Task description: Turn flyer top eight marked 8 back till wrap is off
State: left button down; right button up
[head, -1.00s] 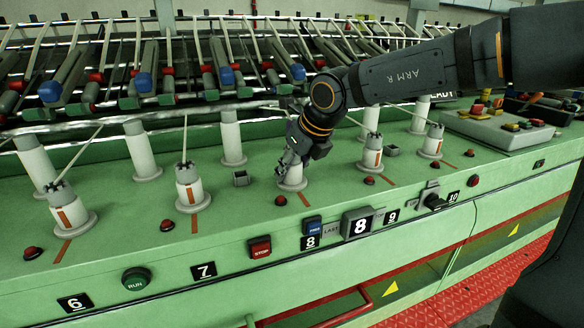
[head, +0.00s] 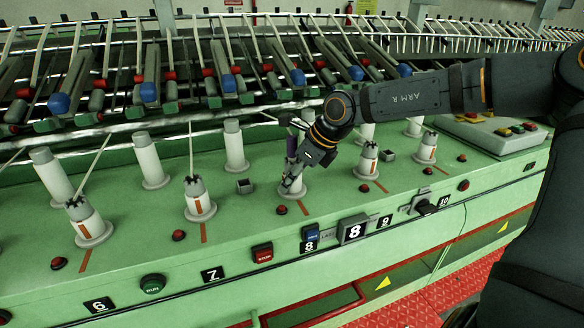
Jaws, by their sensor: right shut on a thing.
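Flyer top eight (head: 293,190) is a short white post on a grey round base, in line with the plate marked 8 (head: 309,246) on the front edge. My right gripper (head: 291,178) comes down over it from the upper right and is shut on its top. The fingers and wrist hide most of the top, so its orange mark and any wrap there cannot be made out. A dark, purplish upright piece (head: 291,145) shows just behind the fingers; I cannot tell what it is. My left gripper is out of view.
Neighbouring flyer top seven (head: 199,198) and another top (head: 368,160) to the right stand close by. Bobbins and rods fill the back.

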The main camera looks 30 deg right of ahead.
jog(key=shift+r+n+p, duration=0.25)
jog(key=shift+n+p, duration=0.15)
jog(key=shift+p, duration=0.3)
jog(key=shift+f+y, duration=0.1)
jog(key=shift+y, duration=0.2)
jog(key=shift+f+n, duration=0.15)
jog(key=shift+n, duration=0.15)
jog(key=shift+p, duration=0.35)
